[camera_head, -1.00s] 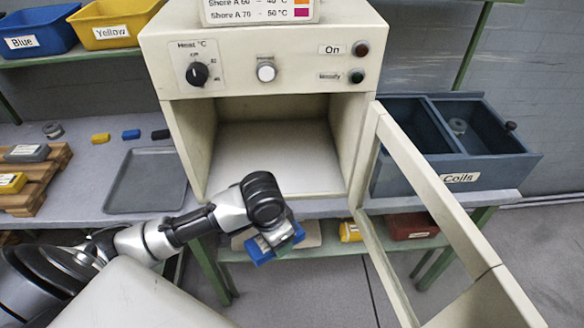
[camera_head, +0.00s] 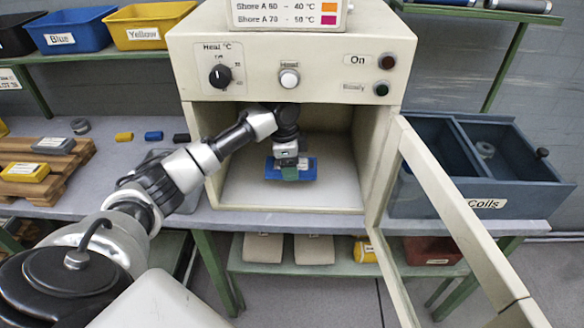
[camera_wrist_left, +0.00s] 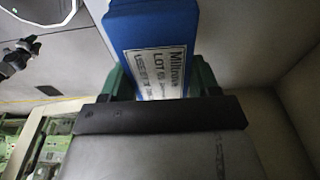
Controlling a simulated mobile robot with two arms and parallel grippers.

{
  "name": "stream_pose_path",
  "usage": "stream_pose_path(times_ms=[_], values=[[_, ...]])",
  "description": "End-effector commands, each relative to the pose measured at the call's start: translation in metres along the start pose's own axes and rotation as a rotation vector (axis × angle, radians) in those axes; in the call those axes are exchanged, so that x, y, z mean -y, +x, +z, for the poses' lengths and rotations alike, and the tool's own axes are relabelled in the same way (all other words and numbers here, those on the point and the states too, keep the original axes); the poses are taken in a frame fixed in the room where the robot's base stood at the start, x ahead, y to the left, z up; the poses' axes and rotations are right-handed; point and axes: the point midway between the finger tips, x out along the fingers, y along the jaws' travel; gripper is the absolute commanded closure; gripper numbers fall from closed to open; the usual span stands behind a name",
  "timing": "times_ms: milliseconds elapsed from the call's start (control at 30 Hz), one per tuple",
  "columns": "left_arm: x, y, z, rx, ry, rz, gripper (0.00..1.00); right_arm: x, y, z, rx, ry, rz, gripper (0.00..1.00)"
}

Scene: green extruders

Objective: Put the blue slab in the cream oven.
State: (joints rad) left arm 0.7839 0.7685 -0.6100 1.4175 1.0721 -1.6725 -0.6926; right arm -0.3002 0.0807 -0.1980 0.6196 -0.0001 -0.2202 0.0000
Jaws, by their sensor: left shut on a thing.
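The cream oven (camera_head: 292,48) stands on the bench with its door (camera_head: 455,215) swung open to the right. My left arm reaches in through the oven's opening from the left. My left gripper (camera_head: 290,172) is shut on the blue slab (camera_head: 307,170) inside the chamber, above the pale oven floor (camera_head: 292,197). I cannot tell whether the slab touches the floor. In the left wrist view the blue slab (camera_wrist_left: 150,28), with a white printed label, sits between the green fingers (camera_wrist_left: 160,82). My right gripper is not in view.
A blue-grey Coils box (camera_head: 480,165) stands right of the oven, behind the open door. A wooden pallet (camera_head: 70,165) with grey and yellow slabs is at the left. Small coloured pieces (camera_head: 153,136) lie on the bench. The oven walls are close around the gripper.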

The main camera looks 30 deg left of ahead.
Motion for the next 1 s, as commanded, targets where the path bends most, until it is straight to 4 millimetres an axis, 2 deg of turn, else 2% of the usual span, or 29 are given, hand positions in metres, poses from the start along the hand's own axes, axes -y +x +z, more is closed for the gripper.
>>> stream_pose_path(times_ms=[100,300,400,567,767,1000], values=[[0.026,-0.002,-0.002,-0.004,-0.003,-0.001,0.7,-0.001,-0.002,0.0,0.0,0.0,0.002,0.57],[0.057,-0.001,-0.001,-0.002,-0.002,-0.001,0.7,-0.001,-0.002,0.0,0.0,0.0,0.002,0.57],[0.055,0.014,0.002,0.001,0.001,0.002,0.7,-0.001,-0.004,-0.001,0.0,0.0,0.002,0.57],[0.055,0.028,0.004,0.001,0.0,0.002,0.7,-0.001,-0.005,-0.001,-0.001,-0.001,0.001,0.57],[0.054,0.061,0.009,0.002,-0.001,0.003,0.7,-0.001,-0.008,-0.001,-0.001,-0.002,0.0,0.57],[0.059,0.069,0.011,0.0,0.0,-0.002,0.7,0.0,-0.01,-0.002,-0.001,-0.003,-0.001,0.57]])
